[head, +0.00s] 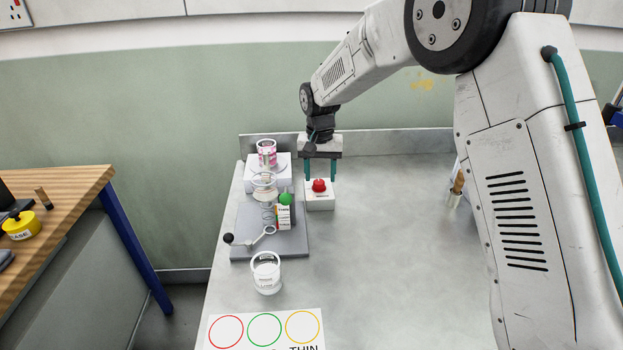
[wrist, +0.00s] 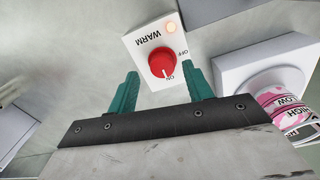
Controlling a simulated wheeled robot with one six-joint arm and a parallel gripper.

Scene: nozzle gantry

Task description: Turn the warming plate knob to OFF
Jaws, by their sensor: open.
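The red warming plate knob (head: 319,185) sits on a small white box (head: 320,202) on the metal bench. In the wrist view, the knob (wrist: 161,62) is on a white face marked WARM, ON and OFF. Its white pointer mark is at ON, and a small orange lamp (wrist: 172,27) glows near the box corner. My gripper (head: 320,174) is open with its green fingers pointing down, close to the knob. In the wrist view, my gripper (wrist: 160,72) has a finger to each side of the knob, and nothing is held.
A white block (head: 285,170) with a pink-banded cup (head: 267,152) stands left of the knob box. A grey stand (head: 291,243) with a lever and green ball is in front of it. A white cup (head: 266,274) and a circle card (head: 265,331) lie nearer. The bench's right side is mostly clear.

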